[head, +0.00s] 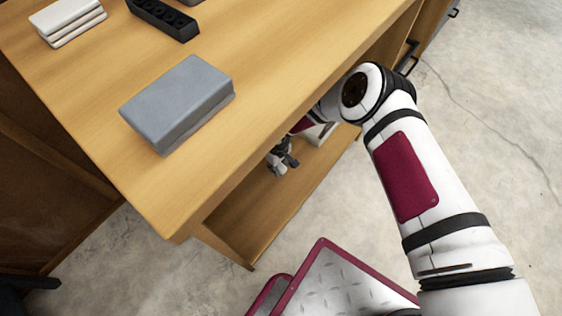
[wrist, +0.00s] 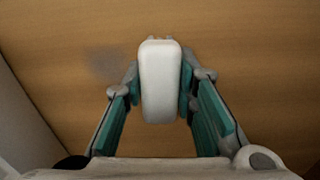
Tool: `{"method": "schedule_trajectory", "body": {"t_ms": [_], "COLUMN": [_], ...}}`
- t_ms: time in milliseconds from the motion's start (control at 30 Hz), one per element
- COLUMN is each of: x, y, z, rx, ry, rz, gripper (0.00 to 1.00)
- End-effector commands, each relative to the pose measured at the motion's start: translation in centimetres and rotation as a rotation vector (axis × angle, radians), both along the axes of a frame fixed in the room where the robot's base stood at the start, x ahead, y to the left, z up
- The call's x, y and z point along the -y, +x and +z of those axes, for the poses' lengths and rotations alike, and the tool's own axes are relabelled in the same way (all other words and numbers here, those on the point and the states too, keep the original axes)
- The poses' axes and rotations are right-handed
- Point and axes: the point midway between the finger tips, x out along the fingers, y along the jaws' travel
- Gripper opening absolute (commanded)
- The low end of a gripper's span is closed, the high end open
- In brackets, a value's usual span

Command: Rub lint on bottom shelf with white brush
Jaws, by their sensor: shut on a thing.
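My gripper (wrist: 160,85) is shut on the white brush (wrist: 160,75), with one finger pressed on each side of it. The brush is a rounded white block, seen from behind over the wooden surface. A faint grey patch (wrist: 103,62), which looks like the lint, lies on the wood just left of the brush. In the head view my gripper (head: 283,158) reaches under the table top, over the bottom shelf (head: 240,222). The brush cannot be made out there. Whether the brush touches the shelf is unclear.
The table top (head: 290,60) hangs over the bottom shelf. On it are a grey block (head: 178,103), a black tray (head: 163,17) and a white stack (head: 67,22). A pale panel (wrist: 25,125) borders the wood at left in the wrist view. Concrete floor (head: 490,110) is open at right.

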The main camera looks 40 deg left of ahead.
Motion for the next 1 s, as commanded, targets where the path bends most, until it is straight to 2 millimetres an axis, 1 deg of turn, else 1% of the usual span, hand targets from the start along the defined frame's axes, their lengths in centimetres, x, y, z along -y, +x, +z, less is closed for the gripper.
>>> {"method": "schedule_trajectory", "body": {"t_ms": [133,233,600,867,1000], "x": [0.0,0.1,0.4,0.4,0.5], "y": [-0.1,0.3,3.2,4.0,5.0], "z": [-0.2,-0.2,-0.1,0.0,-0.1], "rx": [-0.001,-0.001,0.0,-0.001,0.0], "ry": [-0.002,-0.001,-0.003,-0.001,-0.001], "rz": [0.001,-0.001,-0.003,-0.001,-0.003], "gripper": [0.03,0.03,0.03,0.03,0.03]}}
